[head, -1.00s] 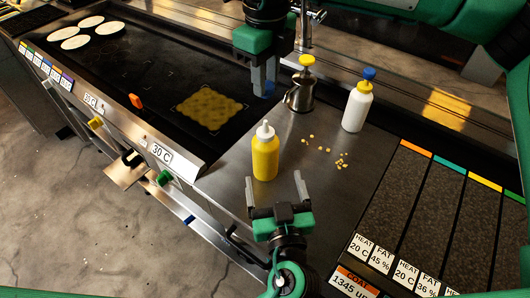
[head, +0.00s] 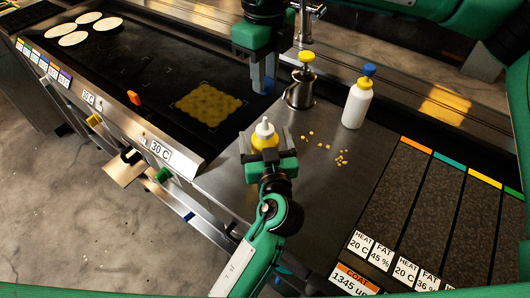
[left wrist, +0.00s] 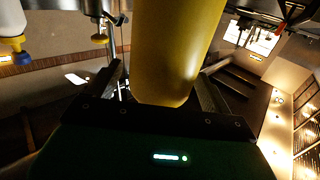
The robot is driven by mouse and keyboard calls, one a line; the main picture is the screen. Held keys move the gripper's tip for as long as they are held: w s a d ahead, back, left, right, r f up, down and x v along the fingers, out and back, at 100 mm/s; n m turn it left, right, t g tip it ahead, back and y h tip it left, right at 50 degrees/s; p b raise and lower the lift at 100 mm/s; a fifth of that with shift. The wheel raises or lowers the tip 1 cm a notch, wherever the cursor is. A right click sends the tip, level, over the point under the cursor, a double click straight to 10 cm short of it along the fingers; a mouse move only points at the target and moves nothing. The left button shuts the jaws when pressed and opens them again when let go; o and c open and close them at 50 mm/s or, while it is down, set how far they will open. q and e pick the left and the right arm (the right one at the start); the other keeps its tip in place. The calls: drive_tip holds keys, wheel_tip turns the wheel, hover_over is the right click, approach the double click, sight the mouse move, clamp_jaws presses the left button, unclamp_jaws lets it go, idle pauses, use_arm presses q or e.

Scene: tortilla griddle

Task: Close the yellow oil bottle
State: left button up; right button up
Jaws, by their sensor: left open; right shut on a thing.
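The yellow oil bottle (head: 263,142) stands upright on the steel worktop with its white nozzle (head: 264,128) bare on top. My left gripper (head: 267,142) is open, with its fingers on either side of the bottle. The bottle's yellow body (left wrist: 178,50) fills the middle of the left wrist view between the fingers. Whether the fingers touch it is unclear. My right gripper (head: 264,82) is shut on a small bluish thing above the griddle's right edge, mostly hidden by the fingers.
A white bottle with a blue cap (head: 357,103) stands to the right of the pot. Yellow crumbs (head: 341,157) lie on the worktop. The griddle (head: 140,65) at left holds a yellow patch (head: 208,104) and several tortillas (head: 74,38). Dark coated lanes (head: 400,190) are at right.

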use_arm(q)
drive_tip(key=c, duration=1.5)
drive_tip(key=shift+o, duration=0.2)
use_arm(e)
hover_over(265, 118)
drive_tip(key=shift+f, duration=2.5)
drive_tip(key=shift+f, duration=0.9)
drive_tip(key=shift+f, duration=0.6)
drive_tip(key=o, duration=1)
